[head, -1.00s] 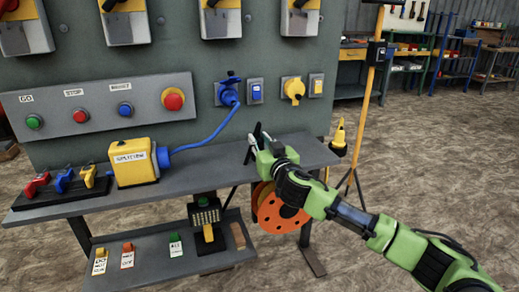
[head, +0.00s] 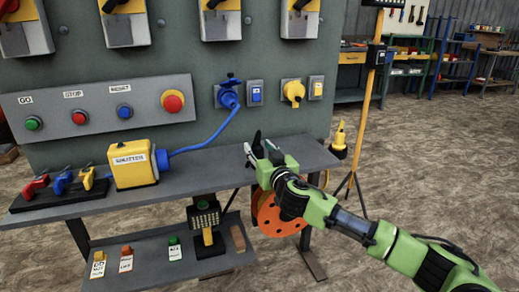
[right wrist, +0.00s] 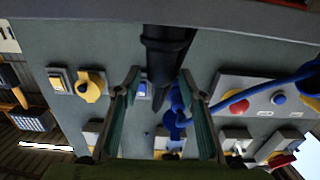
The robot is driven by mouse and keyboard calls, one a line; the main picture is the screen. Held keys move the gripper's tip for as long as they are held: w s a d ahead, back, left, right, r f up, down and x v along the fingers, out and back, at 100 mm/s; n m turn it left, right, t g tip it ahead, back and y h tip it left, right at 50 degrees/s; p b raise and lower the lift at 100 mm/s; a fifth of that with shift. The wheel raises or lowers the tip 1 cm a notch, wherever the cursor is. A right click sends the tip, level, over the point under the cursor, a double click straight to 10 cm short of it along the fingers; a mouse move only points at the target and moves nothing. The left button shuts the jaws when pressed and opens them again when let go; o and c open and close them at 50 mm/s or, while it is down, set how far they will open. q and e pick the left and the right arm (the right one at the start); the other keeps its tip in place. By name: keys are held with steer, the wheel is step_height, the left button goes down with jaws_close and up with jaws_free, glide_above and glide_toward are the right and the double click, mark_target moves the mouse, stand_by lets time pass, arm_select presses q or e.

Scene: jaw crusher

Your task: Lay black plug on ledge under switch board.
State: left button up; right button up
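The black plug (head: 257,145) shows at my right gripper, over the right part of the grey ledge (head: 210,176) under the switch board (head: 190,62). In the right wrist view, which looks upside down, the black plug (right wrist: 166,45) reaches from the ledge side at the top down between the fingertips. My right gripper (head: 262,154) has its fingers spread, with a gap showing on either side of the plug's end in the wrist view. Whether the plug's base touches the ledge is hard to tell. My left gripper is not in view.
A yellow box (head: 133,163) with a blue cable (head: 205,140) to a socket stands on the ledge's left half, beside a rack of coloured clips (head: 60,190). An orange disc (head: 280,216) hangs below my gripper. A yellow pole (head: 377,100) stands to the right.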

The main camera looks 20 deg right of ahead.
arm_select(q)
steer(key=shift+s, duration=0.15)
arm_select(e)
steer(key=shift+r, duration=0.1)
steer(key=shift+r, duration=0.1)
steer(key=s+p, duration=0.1)
steer(key=s, duration=1.1)
steer(key=s+a+f+g+h, duration=0.1)
steer(key=s+f+g, duration=0.2)
steer(key=s+f, duration=0.55)
steer(key=s+a+f+g, duration=0.2)
steer(key=s+f+g, duration=0.3)
steer(key=f, duration=0.6)
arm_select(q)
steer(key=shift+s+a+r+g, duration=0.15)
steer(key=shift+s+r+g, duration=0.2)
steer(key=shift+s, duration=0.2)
arm_select(e)
steer(key=s+f+g, duration=0.3)
steer(key=s+f, duration=0.3)
steer(key=s, duration=0.6)
steer(key=s+f+n+g, duration=0.1)
steer(key=s+f+g, duration=0.2)
steer(key=s, duration=1)
step_height(320, 180, down, 3)
steer(key=shift+s+d+r+n+y, duration=0.1)
steer(key=shift+s+d+n+y, duration=0.2)
steer(key=shift+d, duration=0.1)
